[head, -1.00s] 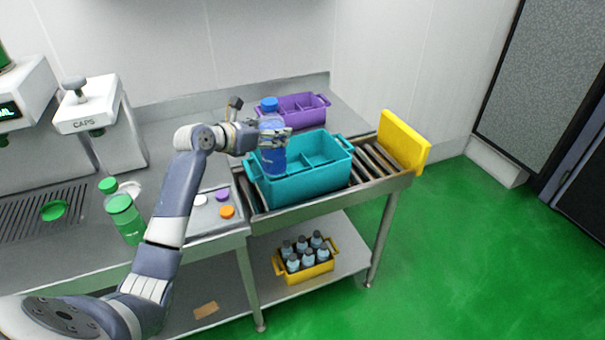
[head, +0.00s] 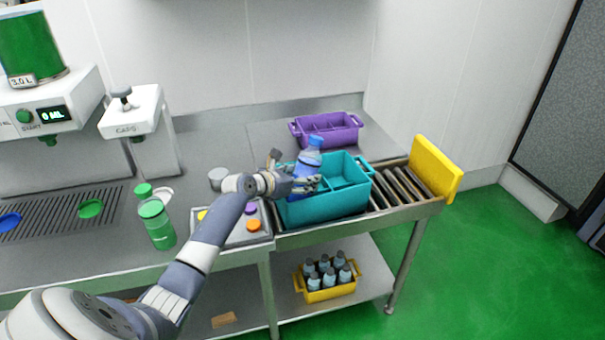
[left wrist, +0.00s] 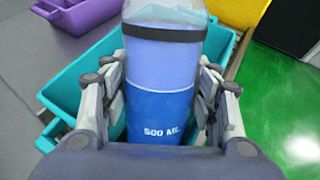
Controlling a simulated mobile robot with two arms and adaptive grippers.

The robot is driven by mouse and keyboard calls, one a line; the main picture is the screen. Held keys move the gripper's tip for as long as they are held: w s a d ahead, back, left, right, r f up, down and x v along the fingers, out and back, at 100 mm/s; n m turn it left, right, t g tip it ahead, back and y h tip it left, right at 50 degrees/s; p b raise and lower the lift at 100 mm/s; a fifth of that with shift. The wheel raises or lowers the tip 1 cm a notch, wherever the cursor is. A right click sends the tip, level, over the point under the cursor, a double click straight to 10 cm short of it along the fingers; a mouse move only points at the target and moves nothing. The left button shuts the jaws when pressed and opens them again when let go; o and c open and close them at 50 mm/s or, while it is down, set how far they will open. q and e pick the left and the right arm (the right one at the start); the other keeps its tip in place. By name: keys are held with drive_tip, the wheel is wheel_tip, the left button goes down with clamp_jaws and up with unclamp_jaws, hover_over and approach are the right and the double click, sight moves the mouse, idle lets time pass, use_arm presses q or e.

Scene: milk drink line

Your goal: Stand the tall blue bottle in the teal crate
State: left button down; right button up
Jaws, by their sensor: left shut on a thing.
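The tall blue bottle (head: 308,165) is in my left gripper (head: 306,185), over the left part of the teal crate (head: 335,205). It leans slightly in the head view, with its blue cap at the top. In the left wrist view the bottle (left wrist: 160,85) stands between the two fingers, with a "500 ML" mark on its blue lower part. The teal crate (left wrist: 85,75) shows behind and to both sides of it. The bottle's base is hidden, so I cannot tell whether it touches the crate floor. My right gripper is not in view.
The teal crate sits on a roller conveyor with a yellow end stop (head: 434,168). A purple crate (head: 328,130) stands behind. A yellow crate of small bottles (head: 330,282) is on the lower shelf.

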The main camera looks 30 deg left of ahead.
use_arm(q)
drive_tip(key=shift+w+a+r, duration=0.15)
drive_tip(key=shift+w+a, duration=0.15)
drive_tip(key=shift+a, duration=0.15)
drive_tip(key=shift+s+d+r, duration=0.15)
drive_tip(key=shift+d+r, duration=0.05)
drive_tip(key=shift+f, duration=0.15)
drive_tip(key=shift+a+f, duration=0.1)
drive_tip(key=shift+f, duration=0.15)
drive_tip(key=c, duration=0.6)
unclamp_jaws()
drive_tip(key=shift+f, duration=0.1)
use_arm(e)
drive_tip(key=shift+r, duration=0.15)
use_arm(q)
drive_tip(key=shift+r, duration=0.25)
drive_tip(key=v, duration=1.2)
drive_tip(key=shift+r+b, duration=0.3)
drive_tip(key=shift+b, duration=0.05)
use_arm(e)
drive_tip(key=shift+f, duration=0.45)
